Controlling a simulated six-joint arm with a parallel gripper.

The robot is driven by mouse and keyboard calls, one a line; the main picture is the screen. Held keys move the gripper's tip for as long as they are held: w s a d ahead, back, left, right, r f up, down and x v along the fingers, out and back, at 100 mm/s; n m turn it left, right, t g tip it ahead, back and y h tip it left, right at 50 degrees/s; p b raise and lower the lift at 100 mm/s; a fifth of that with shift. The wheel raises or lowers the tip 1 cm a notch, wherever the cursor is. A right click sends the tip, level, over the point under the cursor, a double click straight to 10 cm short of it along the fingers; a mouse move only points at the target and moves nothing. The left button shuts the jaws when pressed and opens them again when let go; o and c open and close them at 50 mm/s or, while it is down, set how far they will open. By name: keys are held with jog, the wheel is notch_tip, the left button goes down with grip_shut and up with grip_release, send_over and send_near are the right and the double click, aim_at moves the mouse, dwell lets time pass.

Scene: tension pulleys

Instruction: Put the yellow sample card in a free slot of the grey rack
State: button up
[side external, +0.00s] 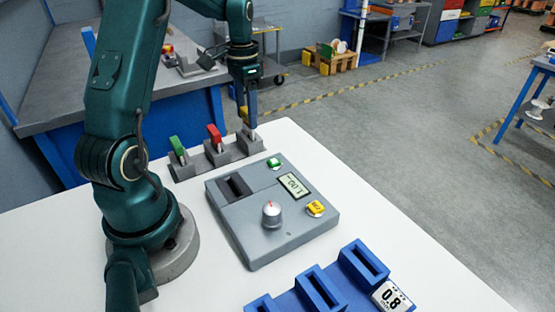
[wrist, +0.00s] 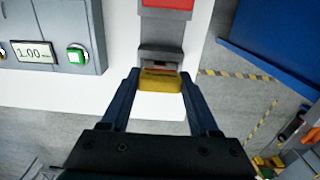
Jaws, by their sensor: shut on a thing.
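My gripper (wrist: 160,76) is shut on the yellow sample card (wrist: 160,81), which sits between the fingertips. In the side external view my gripper (side external: 250,115) points down over the far right block of the grey rack (side external: 215,157), and a bit of the yellow card (side external: 244,113) shows beside the fingers. In the wrist view the card is right by the rack's end block (wrist: 161,54). I cannot tell whether its lower edge is inside the slot. A green card (side external: 178,146) and a red card (side external: 214,133) stand in the other two blocks.
A grey device (side external: 285,235) with a display, a knob, buttons and a dark slot stands in front of the rack. A blue holder (side external: 322,289) with raised slots and a 0.8 label is at the near edge. The white table (side external: 390,235) is clear on the right.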

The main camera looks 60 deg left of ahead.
jog(key=shift+f, duration=1.05)
dwell(0.4)
jog(key=o, duration=1.4)
jog(key=shift+o, duration=0.4)
jog(key=shift+r, duration=3.95)
